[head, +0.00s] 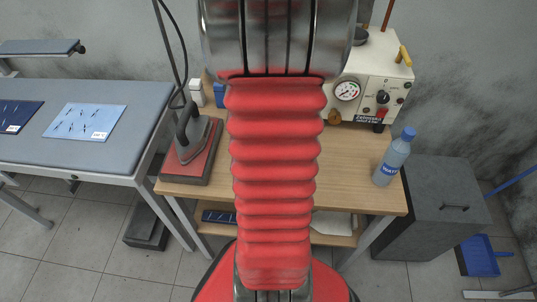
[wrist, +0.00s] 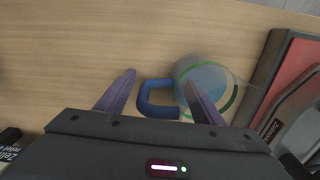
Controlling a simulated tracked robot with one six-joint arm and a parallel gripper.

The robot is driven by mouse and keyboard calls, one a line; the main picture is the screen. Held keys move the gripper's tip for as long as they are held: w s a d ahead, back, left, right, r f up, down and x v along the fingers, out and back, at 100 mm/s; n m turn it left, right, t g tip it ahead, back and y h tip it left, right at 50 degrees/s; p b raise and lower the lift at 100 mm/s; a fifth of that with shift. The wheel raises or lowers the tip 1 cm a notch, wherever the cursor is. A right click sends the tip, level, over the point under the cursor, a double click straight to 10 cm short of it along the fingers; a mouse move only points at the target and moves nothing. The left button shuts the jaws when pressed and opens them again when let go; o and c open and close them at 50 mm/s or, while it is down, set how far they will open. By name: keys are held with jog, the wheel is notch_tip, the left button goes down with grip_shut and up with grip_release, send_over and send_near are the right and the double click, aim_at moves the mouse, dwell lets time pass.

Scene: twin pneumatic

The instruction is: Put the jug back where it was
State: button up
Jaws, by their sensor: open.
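The jug (wrist: 212,84) is in the wrist view, a clear vessel with a green ring at its rim and a blue handle (wrist: 146,99). It stands on the wooden table beside the red iron pad. My gripper (wrist: 158,79) is open, with one finger on each side of the blue handle. The right finger overlaps the jug's near side in the picture; I cannot tell whether it touches. In the head view my red arm hides the jug and the gripper.
An iron (head: 188,129) stands on a red pad (head: 197,160) at the table's left end. A water bottle (head: 391,160) and a white machine with a gauge (head: 366,84) stand on the right. A padded ironing table (head: 120,155) is at the left, a grey bin (head: 440,205) at the right.

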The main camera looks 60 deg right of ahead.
notch_tip(320, 180, up, 12)
jog(key=shift+f, duration=0.1)
dwell(0.5)
dwell(0.6)
jog(key=w+a+r+n+t, duration=0.1)
jog(key=w+a+r+n, duration=0.15)
jog(key=a, duration=0.25)
jog(key=w+a+r+n+t+h, duration=0.1)
jog(key=w+a+r+n, duration=0.1)
jog(key=w+a, duration=0.3)
jog(key=w+a+r+n, duration=0.2)
jog(key=a, duration=0.4)
jog(key=a+r+n+t, duration=0.1)
jog(key=a+r+n, duration=0.1)
jog(key=a, duration=0.6)
jog(key=a+r+n+t+y, duration=0.1)
jog(key=a+r+n+t, duration=0.1)
jog(key=a+n, duration=0.3)
jog(key=shift+s+a+t, duration=0.3)
jog(key=shift+a, duration=1.7)
jog(key=shift+r+n, duration=0.1)
jog(key=shift+n, duration=0.15)
jog(key=shift+c, duration=0.2)
